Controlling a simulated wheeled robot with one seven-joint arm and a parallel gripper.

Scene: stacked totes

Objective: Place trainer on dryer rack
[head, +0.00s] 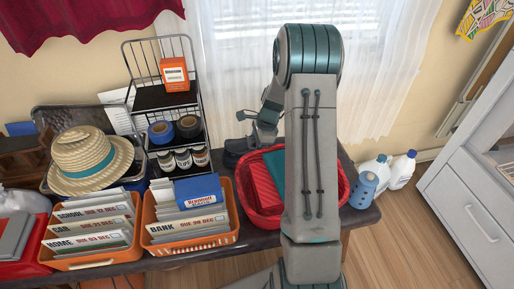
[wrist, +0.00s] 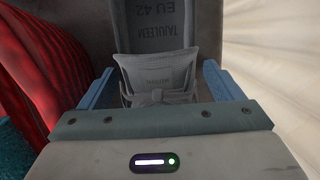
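In the head view my gripper (head: 258,128) hangs over the back of the table, behind my arm. A dark navy shape (head: 236,146), probably the trainer, lies just below it, partly hidden. In the wrist view my gripper (wrist: 160,85) has its two blue fingers wide apart. Between and beyond them is the grey trainer (wrist: 163,70), with its laces and a dark surface marked "EU 42". I cannot see either finger pressing on it. A black tiered wire rack (head: 160,95) stands left of my gripper; I cannot tell if it is the dryer rack.
A red basket (head: 336,205) stands partly behind my arm. Orange letter bins (head: 190,240), a straw hat (head: 90,160) and small jars (head: 183,159) crowd the table's left. Bottles (head: 402,170) stand at right near a white cabinet (head: 465,200). The wooden floor between is clear.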

